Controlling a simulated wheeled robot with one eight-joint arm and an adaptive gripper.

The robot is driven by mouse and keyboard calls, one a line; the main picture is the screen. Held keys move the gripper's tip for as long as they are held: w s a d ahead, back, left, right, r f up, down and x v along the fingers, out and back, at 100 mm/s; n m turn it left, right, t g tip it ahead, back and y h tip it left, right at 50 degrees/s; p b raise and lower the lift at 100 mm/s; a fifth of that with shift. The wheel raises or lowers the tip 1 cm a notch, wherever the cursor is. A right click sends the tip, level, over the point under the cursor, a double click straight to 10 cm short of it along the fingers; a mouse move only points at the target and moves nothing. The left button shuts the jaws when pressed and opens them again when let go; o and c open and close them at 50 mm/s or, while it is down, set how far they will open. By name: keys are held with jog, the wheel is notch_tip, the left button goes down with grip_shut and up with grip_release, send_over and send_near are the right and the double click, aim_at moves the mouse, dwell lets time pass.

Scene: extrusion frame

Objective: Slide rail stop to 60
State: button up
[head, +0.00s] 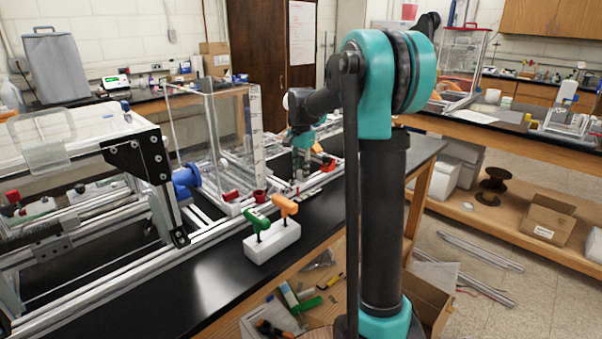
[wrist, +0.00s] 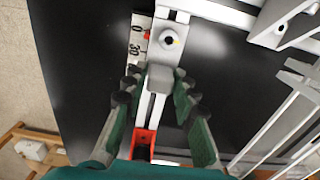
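My gripper (wrist: 157,92) points down with its two dark fingers apart, one on each side of a grey block (wrist: 161,78). I cannot tell whether a finger touches the block. The block is on a pale rail (wrist: 152,108), by a light plate with a dark round hole, which looks like the rail stop (wrist: 172,22). A scale strip (wrist: 138,50) beside the rail shows 0 and 30. A small red mark lies near the 0. A red piece (wrist: 143,138) sits at the rail's lower part. In the head view my gripper (head: 302,172) is low over the bench, the rail mostly hidden.
A clear upright panel box (head: 225,135) and metal extrusion frame stand left of my gripper. A white block (head: 271,241) with green and orange T-handles stands on the black bench (head: 205,290) nearer the front. Bare black bench lies left of the scale in the wrist view.

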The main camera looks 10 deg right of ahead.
grip_shut()
jog(key=w+d, duration=0.2)
jog(key=d, duration=0.1)
jog(key=w+d, duration=0.1)
jog(key=d, duration=0.1)
jog(key=shift+w, duration=0.4)
jog(key=shift+d, duration=0.1)
jog(key=o, duration=0.5)
grip_release()
jog(key=shift+o, duration=0.3)
notch_tip(320, 180, up, 12)
